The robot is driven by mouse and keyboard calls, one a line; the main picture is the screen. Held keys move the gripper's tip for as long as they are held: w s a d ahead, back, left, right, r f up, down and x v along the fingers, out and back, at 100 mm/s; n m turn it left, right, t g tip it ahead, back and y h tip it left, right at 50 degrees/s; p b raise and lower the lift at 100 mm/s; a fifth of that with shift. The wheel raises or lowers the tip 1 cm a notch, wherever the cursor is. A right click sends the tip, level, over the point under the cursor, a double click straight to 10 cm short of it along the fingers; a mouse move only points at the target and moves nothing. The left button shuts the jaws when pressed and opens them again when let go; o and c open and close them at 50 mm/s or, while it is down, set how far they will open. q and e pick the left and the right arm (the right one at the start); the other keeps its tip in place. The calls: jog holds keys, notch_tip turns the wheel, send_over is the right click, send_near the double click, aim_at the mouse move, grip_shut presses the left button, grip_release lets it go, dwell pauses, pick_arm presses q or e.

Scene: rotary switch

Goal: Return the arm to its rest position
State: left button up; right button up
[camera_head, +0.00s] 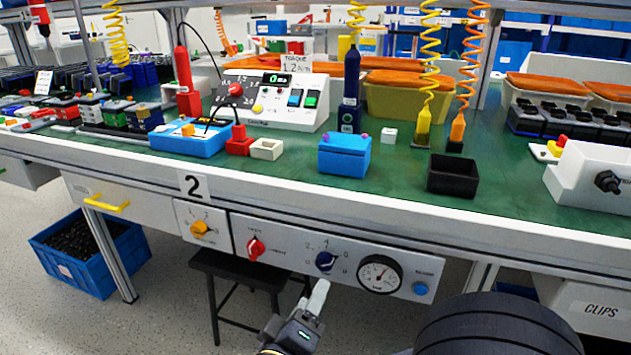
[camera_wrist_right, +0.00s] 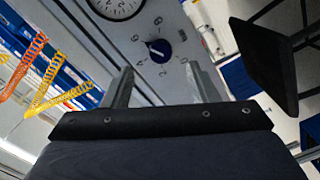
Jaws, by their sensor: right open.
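My right gripper (camera_head: 317,294) is at the bottom centre of the head view, below and in front of the workbench's front panel (camera_head: 225,238). In the right wrist view the two fingers of my right gripper (camera_wrist_right: 158,82) stand apart with nothing between them. A dark blue rotary knob (camera_head: 325,262) with a white mark and numbers around it is on the panel. The knob also shows in the right wrist view (camera_wrist_right: 159,51), beyond the fingertips and apart from them. My left gripper is not in view.
The panel also carries a yellow knob (camera_head: 200,229), a red knob (camera_head: 256,248), a round gauge (camera_head: 380,274) and a blue button (camera_head: 421,289). A black stool (camera_head: 237,269) stands under the bench. The green bench top (camera_head: 290,176) holds boxes, tools and a torque unit (camera_head: 270,100).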

jog(key=s+d+f+m+g+h, duration=0.15)
jog(key=d+g, duration=0.35)
jog(key=d, duration=0.5)
jog(key=s+d+f+m+g+h, duration=0.1)
jog(key=s+d+f+m+g, duration=0.15)
jog(key=d+g, duration=0.55)
jog(key=s+d+f+m+g+y+p, duration=0.2)
jog(key=s+d+m+y, duration=0.2)
jog(key=s+d+y, duration=0.5)
jog(key=s+a+r+m+t+y+p, duration=0.1)
jog(key=a+r+t+p, duration=0.1)
jog(key=r+p, duration=1.7)
jog(key=s+a+r+t+y+p, duration=0.1)
jog(key=s+a+r+y+p, duration=0.1)
jog(key=r+p, duration=1.7)
notch_tip(320, 180, up, 4)
jog(key=shift+s+a+f+m+t+p, duration=0.2)
jog(key=shift+s+a+m+t+p, duration=0.1)
jog(key=shift+m+t, duration=0.1)
